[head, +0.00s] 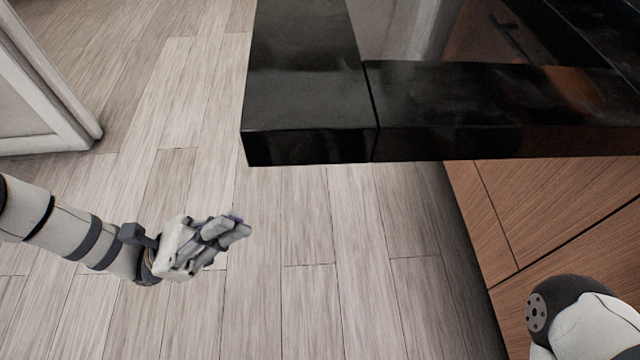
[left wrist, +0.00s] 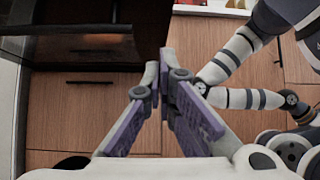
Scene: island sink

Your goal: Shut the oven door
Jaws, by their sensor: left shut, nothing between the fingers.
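No oven door can be made out for certain in either view. In the left wrist view a dark, glossy panel (left wrist: 75,48) lies at the upper left, in front of wood fronts; I cannot tell whether it is the oven door or part of the island. My left gripper (head: 238,228) is shut and empty. In the head view it is over bare floor, left of and below the black counter's near-left corner, apart from it. Its closed fingers (left wrist: 161,75) also show in the left wrist view. My right gripper is not in view; only links of that arm show.
The black island counter (head: 305,105) overhangs wood cabinet fronts (head: 560,220) at right. Cabinet fronts with dark handles also show in the left wrist view (left wrist: 90,110). A white frame (head: 45,95) stands on the floor at upper left. Wood floor between is clear.

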